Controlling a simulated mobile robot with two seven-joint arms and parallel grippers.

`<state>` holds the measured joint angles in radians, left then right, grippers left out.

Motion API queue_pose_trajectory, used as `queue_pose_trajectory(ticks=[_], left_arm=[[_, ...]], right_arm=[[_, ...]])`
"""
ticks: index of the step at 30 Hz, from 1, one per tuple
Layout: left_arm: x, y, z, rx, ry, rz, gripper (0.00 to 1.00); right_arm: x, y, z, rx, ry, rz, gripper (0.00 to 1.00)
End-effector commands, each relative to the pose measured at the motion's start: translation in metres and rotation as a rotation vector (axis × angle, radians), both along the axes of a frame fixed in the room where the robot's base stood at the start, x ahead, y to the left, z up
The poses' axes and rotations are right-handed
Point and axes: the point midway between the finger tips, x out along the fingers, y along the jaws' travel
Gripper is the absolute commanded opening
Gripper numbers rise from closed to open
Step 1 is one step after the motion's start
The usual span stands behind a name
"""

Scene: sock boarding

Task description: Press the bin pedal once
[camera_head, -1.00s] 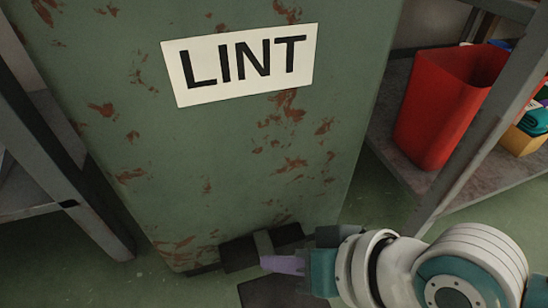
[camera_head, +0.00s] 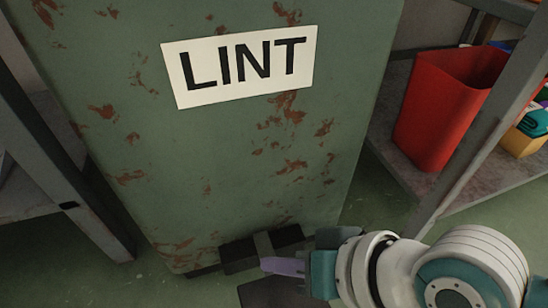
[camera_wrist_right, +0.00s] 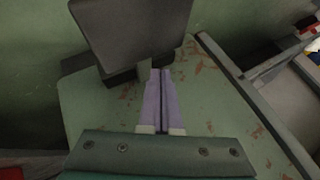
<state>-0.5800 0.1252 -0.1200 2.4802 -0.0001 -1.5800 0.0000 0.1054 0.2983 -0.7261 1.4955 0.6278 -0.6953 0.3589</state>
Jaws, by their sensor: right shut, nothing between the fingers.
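The green, rust-flecked bin (camera_head: 225,160) with a white LINT label stands upright in front of me in the head view. At its foot is a dark pedal assembly: a black block (camera_head: 240,256) against the bin base and a dark flat pedal plate (camera_head: 275,293) near the floor. My right gripper (camera_head: 266,264), with purple fingers, is shut and empty just over the pedal's lever. In the right wrist view the shut fingertips (camera_wrist_right: 158,76) lie beside the lever and the dark plate (camera_wrist_right: 130,28); I cannot tell if they touch. My left gripper is not in view.
A red container (camera_head: 440,110) stands on the low shelf (camera_head: 400,155) at the right, behind a grey metal post (camera_head: 480,130). Another grey metal frame (camera_head: 75,190) stands at the left. Green floor shows between them and the bin.

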Motion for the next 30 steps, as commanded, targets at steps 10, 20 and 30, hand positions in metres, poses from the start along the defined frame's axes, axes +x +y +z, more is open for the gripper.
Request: queue_pose_trajectory(ticks=[10,20,30], left_arm=[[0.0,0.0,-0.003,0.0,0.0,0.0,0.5],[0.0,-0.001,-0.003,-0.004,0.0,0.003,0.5],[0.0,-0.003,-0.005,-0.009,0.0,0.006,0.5]], right_arm=[[0.0,0.0,-0.006,0.0,0.001,-0.001,0.0],[-0.001,0.0,-0.008,0.0,0.0,0.0,0.0],[-0.001,0.0,-0.011,0.0,0.0,0.0,0.0]])
